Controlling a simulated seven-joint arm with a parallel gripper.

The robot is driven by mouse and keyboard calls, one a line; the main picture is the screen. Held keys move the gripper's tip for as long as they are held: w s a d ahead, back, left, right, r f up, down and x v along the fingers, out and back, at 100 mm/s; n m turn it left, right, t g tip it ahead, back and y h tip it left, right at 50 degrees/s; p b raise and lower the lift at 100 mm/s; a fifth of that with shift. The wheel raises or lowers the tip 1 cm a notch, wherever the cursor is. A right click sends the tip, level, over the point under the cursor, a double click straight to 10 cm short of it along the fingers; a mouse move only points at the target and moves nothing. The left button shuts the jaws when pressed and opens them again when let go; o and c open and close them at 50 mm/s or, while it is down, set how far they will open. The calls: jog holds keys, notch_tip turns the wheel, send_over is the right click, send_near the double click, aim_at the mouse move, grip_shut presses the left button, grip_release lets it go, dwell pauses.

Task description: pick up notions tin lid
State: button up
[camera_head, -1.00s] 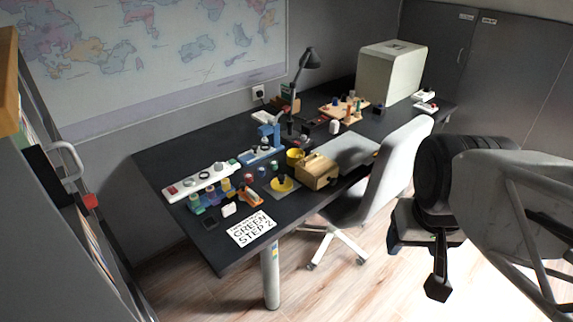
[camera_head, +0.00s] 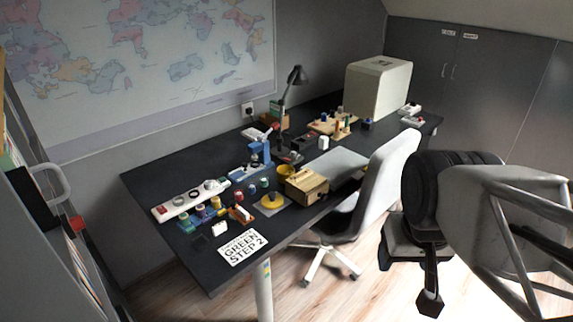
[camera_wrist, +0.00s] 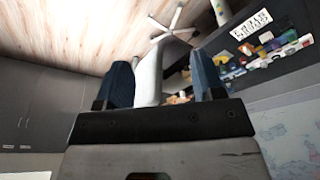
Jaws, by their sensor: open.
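No part is clearly marked as the notions tin lid. A yellow round piece with a raised middle (camera_head: 272,201) lies on a small grey mat near the desk's front edge and may be it. A yellow bowl-like piece (camera_head: 285,171) stands behind it, beside a wooden box (camera_head: 306,186). My gripper (camera_wrist: 163,80) is open, its two dark blue fingers apart, with nothing seen held between them. In the head view my arm is at the right, beyond the chair and well away from the desk items.
A dark desk (camera_head: 165,170) holds several small items, a power strip (camera_head: 190,199), a lamp (camera_head: 297,76), a white bin-like case (camera_head: 378,92) and a sign (camera_head: 243,247). A grey-white chair (camera_head: 385,175) stands at the desk's front, on my arm's side. Wood floor shows beyond.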

jog(key=shift+o, duration=0.3)
jog(key=m+g, duration=0.3)
jog(key=m, duration=1.1)
send_over(272, 193)
jog(key=f, duration=2.6)
jog(key=shift+s+d+f, duration=0.2)
jog(key=shift+d+f, duration=0.05)
jog(key=shift+f, duration=0.1)
jog(key=shift+w+a+f, duration=0.2)
jog(key=shift+f, duration=0.15)
jog(key=shift+f, duration=1.3)
